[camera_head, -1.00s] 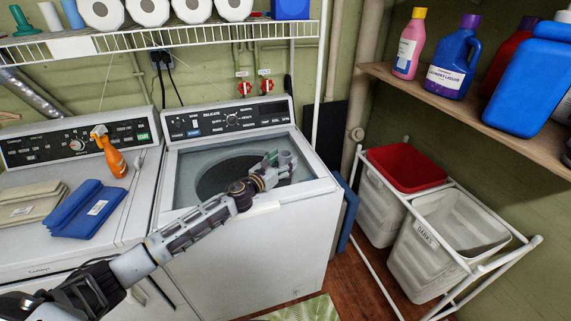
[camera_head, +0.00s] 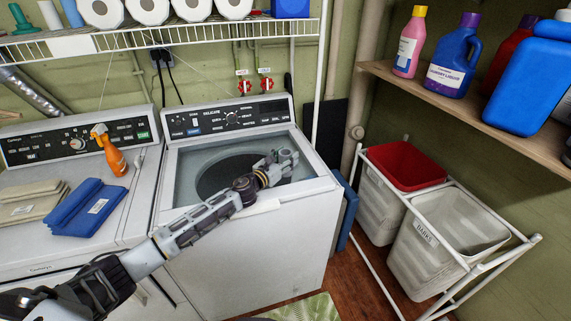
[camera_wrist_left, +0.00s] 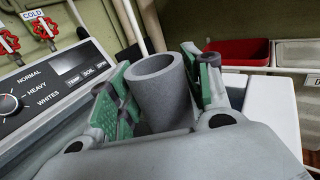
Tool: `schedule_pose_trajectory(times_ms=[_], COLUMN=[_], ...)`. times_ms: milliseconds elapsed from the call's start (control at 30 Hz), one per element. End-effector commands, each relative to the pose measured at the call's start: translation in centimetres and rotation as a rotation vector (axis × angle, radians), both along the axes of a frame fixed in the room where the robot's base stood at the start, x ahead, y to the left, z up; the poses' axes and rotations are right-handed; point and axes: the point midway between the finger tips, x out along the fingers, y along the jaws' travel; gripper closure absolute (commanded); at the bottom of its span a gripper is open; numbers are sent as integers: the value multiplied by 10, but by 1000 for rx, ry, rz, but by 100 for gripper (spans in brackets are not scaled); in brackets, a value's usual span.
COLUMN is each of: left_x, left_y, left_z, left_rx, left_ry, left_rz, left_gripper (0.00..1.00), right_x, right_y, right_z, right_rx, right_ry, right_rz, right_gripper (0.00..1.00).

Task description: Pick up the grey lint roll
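The grey lint roll is a plain hollow tube, upright with a slight tilt in the left wrist view (camera_wrist_left: 157,90). It stands between the two green-padded fingers of my left gripper (camera_wrist_left: 158,95), which appear to press on it from both sides. Its lower end is hidden by the gripper. In the head view the lint roll (camera_head: 288,157) shows small in the left gripper (camera_head: 278,166), over the right part of the washer top (camera_head: 315,186). Whether it touches the washer cannot be told. My right gripper is not in view.
The control panel (camera_head: 230,118) rises behind the gripper. A wire shelf (camera_head: 180,36) hangs above. Laundry bins (camera_head: 430,265) stand at the right.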

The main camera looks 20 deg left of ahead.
Motion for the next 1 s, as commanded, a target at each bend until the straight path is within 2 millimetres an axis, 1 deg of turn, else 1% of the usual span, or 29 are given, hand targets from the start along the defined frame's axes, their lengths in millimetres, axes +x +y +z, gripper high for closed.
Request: schedule_pose_trajectory(times_ms=[33,167,200,467,667,767,1000], left_x=[0,0,0,0,0,0,1], left_y=[0,0,0,0,0,0,0], left_z=[0,0,0,1,8,15,43], left_rx=[0,0,0,0,0,2,3], left_ry=[0,0,0,0,-2,-2,-4], left_rz=[0,0,0,0,0,0,-1], left_gripper=[62,78,81,81,81,81,81], right_x=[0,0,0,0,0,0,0], right_y=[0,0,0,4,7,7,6], right_z=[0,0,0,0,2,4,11], right_rx=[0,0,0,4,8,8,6], right_ry=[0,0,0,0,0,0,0], right_rz=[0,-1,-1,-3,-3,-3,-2], right_gripper=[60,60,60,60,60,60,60])
